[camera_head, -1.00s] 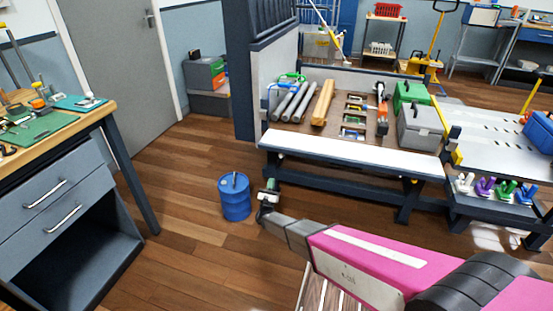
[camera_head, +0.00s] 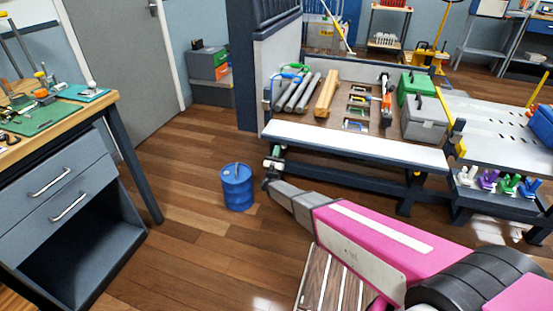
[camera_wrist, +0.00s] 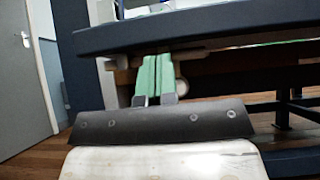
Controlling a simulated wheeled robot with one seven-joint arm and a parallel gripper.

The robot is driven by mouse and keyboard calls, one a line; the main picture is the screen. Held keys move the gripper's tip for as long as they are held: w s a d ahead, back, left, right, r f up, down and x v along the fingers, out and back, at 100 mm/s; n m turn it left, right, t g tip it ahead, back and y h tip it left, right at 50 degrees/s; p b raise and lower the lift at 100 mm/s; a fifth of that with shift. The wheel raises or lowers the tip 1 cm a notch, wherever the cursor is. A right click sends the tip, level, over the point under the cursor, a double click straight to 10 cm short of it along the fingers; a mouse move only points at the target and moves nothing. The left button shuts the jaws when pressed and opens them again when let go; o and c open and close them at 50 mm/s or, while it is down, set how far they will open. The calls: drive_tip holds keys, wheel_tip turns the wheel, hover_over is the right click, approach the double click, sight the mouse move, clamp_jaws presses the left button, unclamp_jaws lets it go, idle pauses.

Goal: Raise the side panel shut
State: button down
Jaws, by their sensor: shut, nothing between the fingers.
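The side panel (camera_head: 355,152) is a long pale board with a dark edge, folded down flat along the near side of the bed. In the wrist view its dark edge (camera_wrist: 210,32) crosses the top of the picture. My gripper (camera_head: 275,152) is below the panel's left end, pointing up. In the wrist view my gripper (camera_wrist: 163,58) shows two green fingers shut together and empty. Their tips are just under the panel's edge; I cannot tell whether they touch it.
The bed holds grey pipes (camera_head: 297,92), a wooden beam (camera_head: 326,93), and a grey toolbox (camera_head: 423,120). A blue drum (camera_head: 237,187) stands on the floor left of my gripper. A workbench (camera_head: 60,185) is at the left. Floor between them is clear.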

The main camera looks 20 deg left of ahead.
drive_tip(key=shift+r, duration=0.5)
